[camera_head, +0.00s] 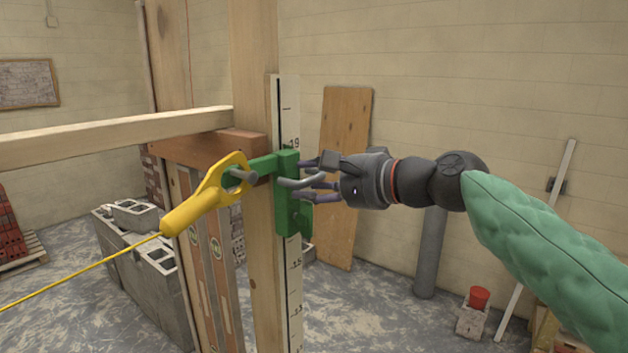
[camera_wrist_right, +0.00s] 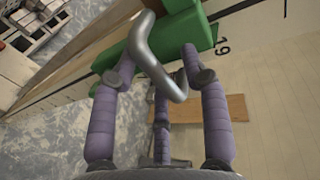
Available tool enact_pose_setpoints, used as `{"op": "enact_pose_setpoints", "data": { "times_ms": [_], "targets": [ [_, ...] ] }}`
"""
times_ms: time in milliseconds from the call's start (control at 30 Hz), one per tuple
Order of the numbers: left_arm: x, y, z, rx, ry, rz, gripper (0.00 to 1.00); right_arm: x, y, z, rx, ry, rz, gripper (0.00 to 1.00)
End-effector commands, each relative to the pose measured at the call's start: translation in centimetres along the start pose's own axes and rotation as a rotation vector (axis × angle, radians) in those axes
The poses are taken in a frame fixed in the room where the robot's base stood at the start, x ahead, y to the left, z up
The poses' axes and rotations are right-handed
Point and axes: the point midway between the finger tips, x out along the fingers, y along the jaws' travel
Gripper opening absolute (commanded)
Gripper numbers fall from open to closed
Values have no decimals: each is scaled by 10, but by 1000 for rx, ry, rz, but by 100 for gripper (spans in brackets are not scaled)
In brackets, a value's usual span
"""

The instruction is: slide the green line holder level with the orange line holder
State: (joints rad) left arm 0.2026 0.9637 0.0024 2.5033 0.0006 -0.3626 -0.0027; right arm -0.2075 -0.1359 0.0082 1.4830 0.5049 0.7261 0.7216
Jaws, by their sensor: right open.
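The green line holder (camera_head: 289,217) sits on an upright wooden post (camera_head: 262,260), just below the 19 mark of a white graduated scale (camera_head: 293,265). A bent grey metal handle (camera_head: 300,182) sticks out from it. My right gripper (camera_head: 310,180) is open at this handle. In the right wrist view the handle (camera_wrist_right: 152,58) passes between the spread purple fingers (camera_wrist_right: 158,70), with the green holder (camera_wrist_right: 182,30) beyond. I cannot tell whether any finger touches it. A yellow looped piece (camera_head: 205,198) hangs on a peg at the holder's left side. I see no orange line holder. My left gripper is out of view.
A yellow line (camera_head: 80,269) runs from the yellow piece to the lower left. A horizontal timber (camera_head: 110,136) meets the post area from the left. Grey blocks (camera_head: 150,270) stand behind on the left. A board (camera_head: 346,130) leans on the back wall.

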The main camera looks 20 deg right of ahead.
Motion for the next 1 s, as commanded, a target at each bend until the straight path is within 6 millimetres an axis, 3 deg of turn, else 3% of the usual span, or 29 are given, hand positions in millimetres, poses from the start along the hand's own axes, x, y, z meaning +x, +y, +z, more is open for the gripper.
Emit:
{"op": "enact_pose_setpoints", "data": {
  "times_ms": [67, 233, 567, 1000],
  "targets": [
    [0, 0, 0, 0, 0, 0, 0, 0, 0, 0, 0, 0, 0, 46],
    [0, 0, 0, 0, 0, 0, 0, 0, 0, 0, 0, 0, 0, 0],
    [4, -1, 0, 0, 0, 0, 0, 0, 4, 0, 0, 0, 0, 0],
    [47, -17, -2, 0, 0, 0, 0, 12, 55, 0, 1, -2, 3, 0]
  ]
}}
